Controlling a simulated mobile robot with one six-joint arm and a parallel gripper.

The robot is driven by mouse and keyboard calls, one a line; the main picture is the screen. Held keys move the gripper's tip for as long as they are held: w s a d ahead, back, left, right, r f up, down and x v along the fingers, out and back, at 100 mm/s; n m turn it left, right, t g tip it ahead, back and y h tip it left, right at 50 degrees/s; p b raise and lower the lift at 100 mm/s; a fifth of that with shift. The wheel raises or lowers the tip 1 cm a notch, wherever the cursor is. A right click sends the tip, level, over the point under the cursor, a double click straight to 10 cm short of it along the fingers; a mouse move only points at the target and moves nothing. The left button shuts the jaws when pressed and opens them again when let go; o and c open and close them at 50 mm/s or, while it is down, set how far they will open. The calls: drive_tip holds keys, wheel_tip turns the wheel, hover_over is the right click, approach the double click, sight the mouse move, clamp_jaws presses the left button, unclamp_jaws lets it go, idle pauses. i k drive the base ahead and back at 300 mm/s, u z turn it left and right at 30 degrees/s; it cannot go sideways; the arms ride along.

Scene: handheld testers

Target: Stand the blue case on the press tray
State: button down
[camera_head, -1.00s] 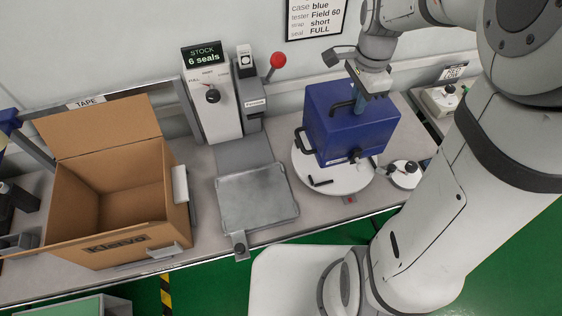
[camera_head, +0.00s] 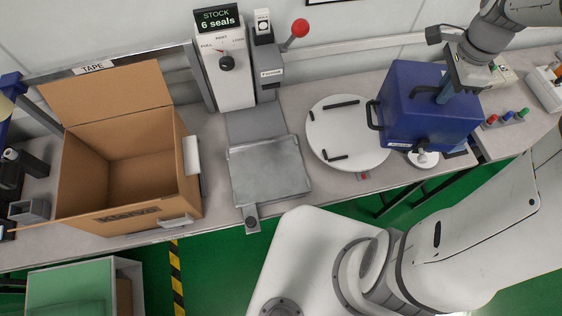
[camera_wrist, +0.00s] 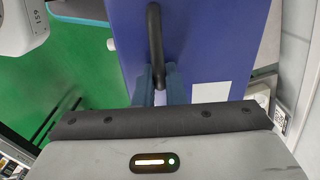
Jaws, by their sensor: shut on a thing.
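The blue case (camera_head: 428,122) hangs from my gripper (camera_head: 446,92), right of the white round turntable and above the bench. My gripper is shut on the black handle on the case's top face. In the wrist view, the gripper's fingers (camera_wrist: 160,84) close around that handle, and the blue face (camera_wrist: 200,45) fills the middle with a white label on it. A second black handle shows on the case's left side. The press tray (camera_head: 270,171) is a bare grey metal plate at the bench's front, below the white press (camera_head: 225,68), left of the turntable.
The turntable (camera_head: 335,143) is empty except for black stops. An open cardboard box (camera_head: 125,165) stands at left. A lever with a red knob (camera_head: 299,28) rises beside the press. Red, green and blue small items (camera_head: 507,118) stand at right.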

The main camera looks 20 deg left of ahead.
sight(265, 170)
drive_tip(key=u, duration=0.6)
drive_tip(key=i, duration=0.1)
drive_tip(key=z, duration=1.85)
drive_tip(key=k, duration=0.95)
drive_tip(key=u, duration=1.7)
